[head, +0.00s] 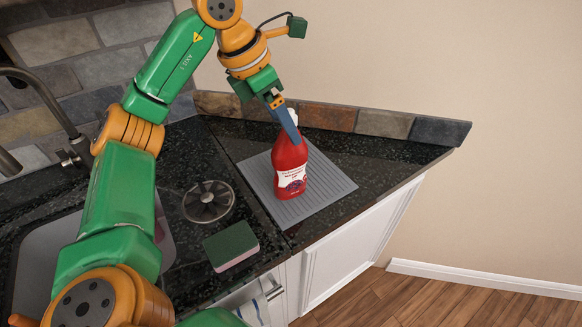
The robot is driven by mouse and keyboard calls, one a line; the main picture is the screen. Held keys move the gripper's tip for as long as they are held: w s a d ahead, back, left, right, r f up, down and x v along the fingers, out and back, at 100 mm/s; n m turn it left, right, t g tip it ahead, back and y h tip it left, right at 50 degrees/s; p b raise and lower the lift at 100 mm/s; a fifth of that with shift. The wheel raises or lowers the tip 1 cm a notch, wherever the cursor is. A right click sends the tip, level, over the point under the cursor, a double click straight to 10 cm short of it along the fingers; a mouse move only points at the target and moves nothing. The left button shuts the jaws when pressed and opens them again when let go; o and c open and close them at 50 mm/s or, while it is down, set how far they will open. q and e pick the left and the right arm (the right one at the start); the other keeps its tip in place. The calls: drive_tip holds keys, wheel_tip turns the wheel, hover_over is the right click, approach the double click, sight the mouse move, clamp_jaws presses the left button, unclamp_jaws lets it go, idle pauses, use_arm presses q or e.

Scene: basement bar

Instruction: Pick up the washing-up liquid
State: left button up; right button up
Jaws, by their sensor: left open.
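The washing-up liquid (289,170) is a red bottle with a white label and a white cap. It stands upright on a grey ribbed mat (325,186) on the dark counter. My left gripper (293,132) comes down from above at the bottle's top, with a blue-grey finger in front of the cap. The gripper is open, and the cap is partly hidden behind it. I cannot tell whether the fingers touch the bottle. My right gripper is not in view.
A green and pink sponge (231,246) lies near the counter's front edge. A round dark metal strainer (208,202) lies behind it. A sink (34,262) and tap (45,95) are at the left. A low stone upstand (330,117) runs behind the mat.

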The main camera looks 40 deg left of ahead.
sight(289, 141)
use_arm(q)
drive_tip(key=x, duration=0.5)
drive_tip(key=shift+a+f+p, duration=0.25)
drive_tip(key=shift+f+p, duration=0.15)
drive_tip(key=shift+d, duration=0.1)
clamp_jaws()
drive_tip(key=shift+r, duration=0.1)
idle(0.7)
